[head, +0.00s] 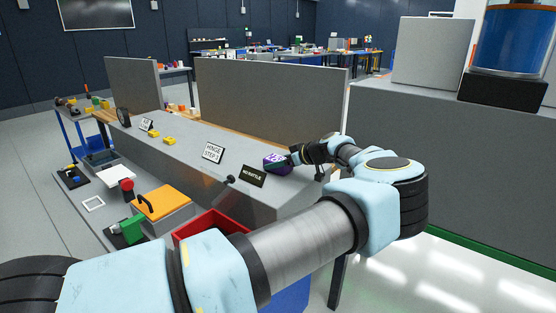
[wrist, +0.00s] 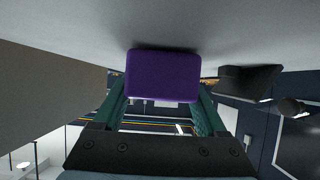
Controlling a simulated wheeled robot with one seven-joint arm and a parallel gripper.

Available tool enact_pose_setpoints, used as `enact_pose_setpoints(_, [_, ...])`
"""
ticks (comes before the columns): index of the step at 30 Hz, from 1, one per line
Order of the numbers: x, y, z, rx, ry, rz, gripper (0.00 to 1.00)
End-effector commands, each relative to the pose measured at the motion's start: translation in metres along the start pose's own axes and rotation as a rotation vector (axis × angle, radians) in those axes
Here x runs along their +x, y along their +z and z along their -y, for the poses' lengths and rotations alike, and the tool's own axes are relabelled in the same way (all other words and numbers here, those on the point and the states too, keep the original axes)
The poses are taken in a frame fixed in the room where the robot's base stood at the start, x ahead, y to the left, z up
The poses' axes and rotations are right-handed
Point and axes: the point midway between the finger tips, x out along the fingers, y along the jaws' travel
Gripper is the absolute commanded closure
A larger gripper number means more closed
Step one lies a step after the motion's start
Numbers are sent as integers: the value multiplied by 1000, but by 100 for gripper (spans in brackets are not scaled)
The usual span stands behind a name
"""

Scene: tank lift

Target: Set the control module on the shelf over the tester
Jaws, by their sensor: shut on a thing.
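The control module appears to be the purple block (head: 277,163) with pale markings on it, at the right end of the long grey shelf (head: 190,150) in the head view. My gripper (head: 291,159) is shut on it from the right. In the wrist view the purple block (wrist: 162,77) sits between the two teal fingers of my gripper (wrist: 161,103), close to the grey shelf surface (wrist: 180,25). A dark shadow lies beside it; I cannot tell whether it touches the shelf. I cannot tell which item is the tester.
A "NO RATTLE" sign (head: 254,176) stands just left of the block and a "HINGE STEP" sign (head: 213,151) farther left. A grey panel (head: 270,98) rises behind the shelf. Below are an orange-topped case (head: 163,201) and a red bin (head: 211,224). Shelf space between signs is bare.

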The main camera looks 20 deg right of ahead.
Motion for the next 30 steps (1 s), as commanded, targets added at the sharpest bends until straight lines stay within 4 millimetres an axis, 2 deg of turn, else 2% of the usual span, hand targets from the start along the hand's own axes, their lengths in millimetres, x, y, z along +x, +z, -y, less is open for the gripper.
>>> enact_pose_setpoints(11, [2,4,0,-1,0,-1,94])
enact_pose_setpoints(12, [2,3,0,-1,0,0,23])
enact_pose_setpoints(18, [1,2,0,0,0,0,1])
enact_pose_setpoints(30, [-3,-1,0,0,1,0,0])
